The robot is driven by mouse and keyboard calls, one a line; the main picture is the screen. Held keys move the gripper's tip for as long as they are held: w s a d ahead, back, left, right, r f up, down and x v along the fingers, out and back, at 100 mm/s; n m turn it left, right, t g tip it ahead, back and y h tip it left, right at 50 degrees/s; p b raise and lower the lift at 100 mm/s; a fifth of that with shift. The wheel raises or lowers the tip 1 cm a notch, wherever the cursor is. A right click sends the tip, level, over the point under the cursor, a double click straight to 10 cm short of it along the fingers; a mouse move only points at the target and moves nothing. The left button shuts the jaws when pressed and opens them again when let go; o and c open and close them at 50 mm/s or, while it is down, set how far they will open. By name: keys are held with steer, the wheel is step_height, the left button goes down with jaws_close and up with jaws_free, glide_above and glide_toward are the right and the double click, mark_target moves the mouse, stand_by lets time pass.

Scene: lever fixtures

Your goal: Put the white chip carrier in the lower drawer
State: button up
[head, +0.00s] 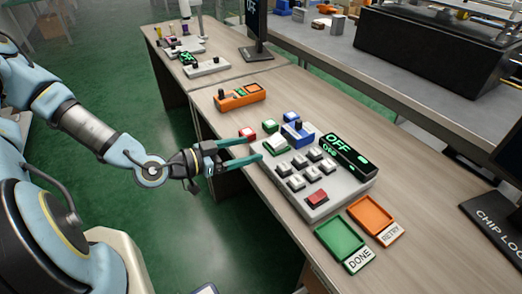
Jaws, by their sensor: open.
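My gripper (258,149) is open, its two teal fingers pointing right over the near-left edge of a grey control box (331,191) on the wooden bench. A small white-topped piece with green at its edge (276,143) is on the box's left part, just beyond the fingertips. I cannot tell whether it is the white chip carrier. No lower drawer can be made out in this view.
The box bears a blue lever unit (298,131), several grey keys, a red key (317,198) and a black "OFF" display (346,154). Green "DONE" (341,240) and orange "RETRY" (371,214) trays lie at its front right. An orange device (240,97) stands farther back.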

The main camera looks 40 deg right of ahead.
steer(key=shift+w+a+r, duration=0.1)
steer(key=shift+a+r, duration=0.1)
steer(key=shift+a, duration=0.6)
steer(key=shift+a+r, duration=0.15)
steer(key=shift+a, duration=0.6)
steer(key=shift+f, duration=0.1)
